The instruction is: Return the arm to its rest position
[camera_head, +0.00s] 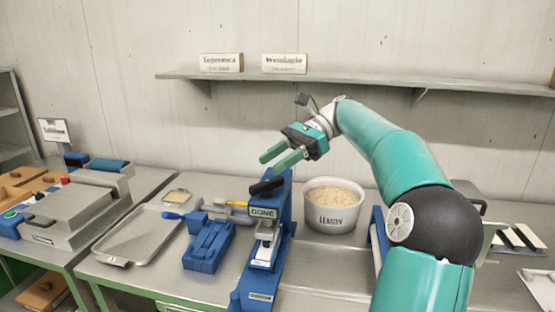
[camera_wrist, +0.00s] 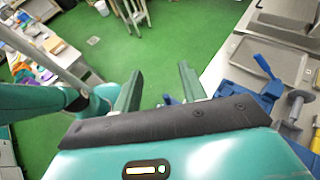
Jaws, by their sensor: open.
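My teal arm reaches up from the lower right in the head view and bends over the bench. My gripper (camera_head: 272,161) is in the air above the blue stand marked DONE (camera_head: 264,213). Its two green fingers are apart, with nothing between them. In the wrist view the fingers of my gripper (camera_wrist: 158,88) also stand apart, with green floor and the bench edge beyond. The white tub (camera_head: 333,205) of pale contents stands on the bench to the right of the blue stand, apart from the gripper.
A metal tray (camera_head: 140,236), a blue fixture (camera_head: 208,246) and a grey press (camera_head: 78,205) stand to the left. A wall shelf (camera_head: 350,80) with two signs runs behind the arm. Black-and-white strips (camera_head: 520,238) lie at the right. The air left of the gripper looks free.

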